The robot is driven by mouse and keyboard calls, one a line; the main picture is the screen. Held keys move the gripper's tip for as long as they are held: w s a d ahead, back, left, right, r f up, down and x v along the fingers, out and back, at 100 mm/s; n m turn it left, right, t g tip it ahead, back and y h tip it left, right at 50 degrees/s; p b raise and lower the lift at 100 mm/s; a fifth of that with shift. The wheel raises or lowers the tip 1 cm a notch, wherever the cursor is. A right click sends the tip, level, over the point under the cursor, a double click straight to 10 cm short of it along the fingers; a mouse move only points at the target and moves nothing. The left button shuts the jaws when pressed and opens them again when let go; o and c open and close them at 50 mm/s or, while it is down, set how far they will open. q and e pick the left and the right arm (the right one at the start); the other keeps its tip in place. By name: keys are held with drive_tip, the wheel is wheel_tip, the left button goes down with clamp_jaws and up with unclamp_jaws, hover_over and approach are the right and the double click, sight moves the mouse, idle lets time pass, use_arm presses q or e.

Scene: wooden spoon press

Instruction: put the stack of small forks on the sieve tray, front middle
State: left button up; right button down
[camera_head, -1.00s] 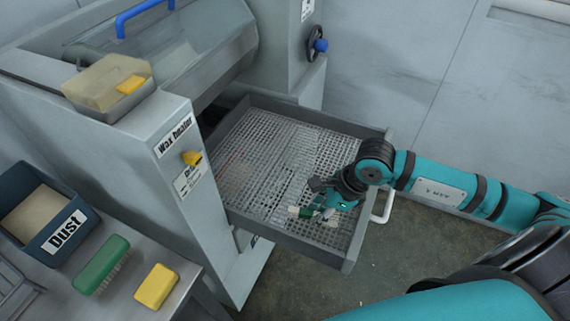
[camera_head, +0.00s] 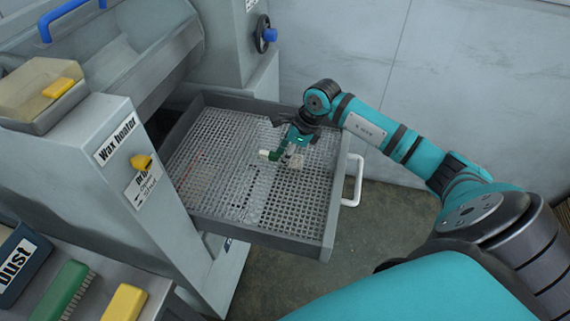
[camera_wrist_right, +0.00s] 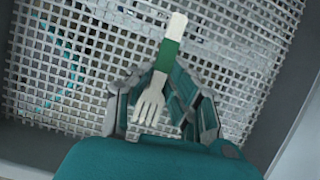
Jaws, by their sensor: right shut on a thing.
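The stack of small forks (camera_head: 273,155) is pale with a green band, and my right gripper (camera_head: 288,148) is shut on it. In the right wrist view the forks (camera_wrist_right: 167,55) lie lengthwise between the fingers of my right gripper (camera_wrist_right: 163,85), with the pale handle end pointing up and the tines down. How many forks are stacked cannot be told. The sieve tray (camera_head: 215,165) is a pulled-out grey drawer with a mesh floor. The forks are over its right-hand half; whether they touch the mesh is unclear. My left gripper is not in view.
The tray has raised grey walls and a white handle (camera_head: 354,180) on its right. The grey wax heater machine (camera_head: 115,150) stands left of it. A Dust box (camera_head: 18,262), a green brush (camera_head: 62,292) and a yellow block (camera_head: 125,303) are at lower left. The mesh around the forks looks clear.

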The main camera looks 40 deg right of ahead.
wheel_tip(320, 180, down, 4)
drive_tip(key=shift+r+b, duration=0.2)
drive_tip(key=shift+b, duration=0.85)
drive_tip(key=shift+r, duration=0.1)
drive_tip(key=c, duration=1.2)
unclamp_jaws()
drive_tip(key=shift+c, duration=0.2)
drive_tip(key=shift+d+r+p, duration=0.1)
drive_tip(key=shift+r+p, duration=0.25)
drive_tip(key=shift+p, duration=0.05)
drive_tip(key=p+v, duration=0.6)
drive_tip(key=v, duration=0.5)
drive_tip(key=shift+s+d+r, duration=0.1)
drive_tip(key=shift+s, duration=0.05)
